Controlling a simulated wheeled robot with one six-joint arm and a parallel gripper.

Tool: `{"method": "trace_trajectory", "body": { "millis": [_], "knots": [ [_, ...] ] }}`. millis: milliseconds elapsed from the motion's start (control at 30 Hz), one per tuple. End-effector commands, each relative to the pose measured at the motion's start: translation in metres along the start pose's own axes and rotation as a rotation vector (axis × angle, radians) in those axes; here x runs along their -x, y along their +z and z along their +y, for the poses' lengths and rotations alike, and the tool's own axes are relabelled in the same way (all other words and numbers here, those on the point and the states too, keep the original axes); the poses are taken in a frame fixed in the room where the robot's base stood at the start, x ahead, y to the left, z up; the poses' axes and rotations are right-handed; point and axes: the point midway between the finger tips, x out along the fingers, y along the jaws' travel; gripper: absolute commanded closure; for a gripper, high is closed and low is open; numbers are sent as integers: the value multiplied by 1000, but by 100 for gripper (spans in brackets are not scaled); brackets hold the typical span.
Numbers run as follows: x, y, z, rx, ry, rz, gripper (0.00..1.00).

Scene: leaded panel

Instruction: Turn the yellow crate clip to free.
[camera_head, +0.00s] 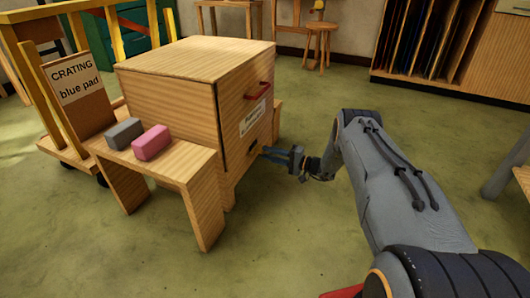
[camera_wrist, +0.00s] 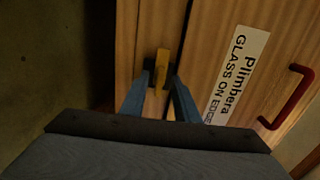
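The yellow crate clip (camera_wrist: 162,62) is on the wooden face of the crate in the wrist view, its long side running up and down the picture. The crate (camera_head: 190,105) is a large wooden box left of centre in the head view. My gripper (camera_head: 263,152) is low at the crate's right-hand face. In the wrist view my gripper (camera_wrist: 161,80) has one blue finger on each side of the clip, apart, with narrow gaps showing. The clip's lower end lies between the fingers. The clip is too small to make out in the head view.
A red handle (camera_wrist: 290,98) and a white label (camera_wrist: 236,75) are on the crate's face, right of the clip. A small bench (camera_head: 190,165) with a grey block (camera_head: 124,133) and a pink block (camera_head: 151,142) stands in front. The green floor at centre is clear.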

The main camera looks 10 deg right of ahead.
Motion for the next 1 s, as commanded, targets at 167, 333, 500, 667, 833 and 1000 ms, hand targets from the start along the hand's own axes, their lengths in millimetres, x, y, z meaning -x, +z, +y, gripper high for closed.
{"method": "trace_trajectory", "body": {
  "millis": [167, 333, 500, 667, 833, 1000],
  "knots": [
    [31, 0, -2, -1, 1, 3, 72],
    [48, 0, -1, -1, 1, 1, 72],
    [52, 0, 0, 0, 1, 0, 72],
    [52, 0, 0, 0, 1, 0, 72],
    [52, 0, 0, 0, 1, 0, 72],
    [44, 6, -9, -16, 41, -34, 72]
  ]
}}
